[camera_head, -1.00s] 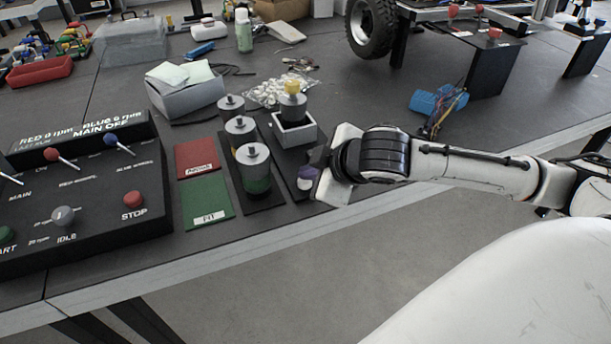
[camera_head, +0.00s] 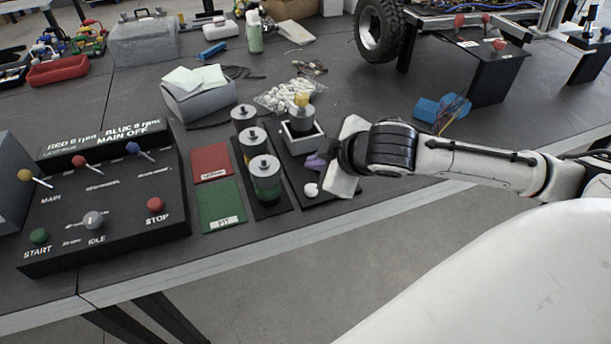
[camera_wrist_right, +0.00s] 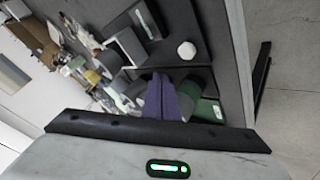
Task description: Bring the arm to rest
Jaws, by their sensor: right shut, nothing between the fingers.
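My right arm comes in from the right in the head view. Its gripper (camera_head: 315,161) has purple fingers and hangs over the black tray near the table's front edge. In the right wrist view the purple fingers (camera_wrist_right: 162,92) are pressed together with nothing between them. A small white rounded piece (camera_head: 311,190) lies on the black tray below and apart from the fingers; it also shows in the wrist view (camera_wrist_right: 187,49). My left gripper is not in view.
A grey box holding a yellow-topped cylinder (camera_head: 301,113) stands close behind the gripper. Several grey-topped cylinders (camera_head: 264,178) stand to its left. Red (camera_head: 210,162) and green (camera_head: 219,205) mats and a control panel (camera_head: 110,215) lie further left. A blue part (camera_head: 440,108) lies behind the arm.

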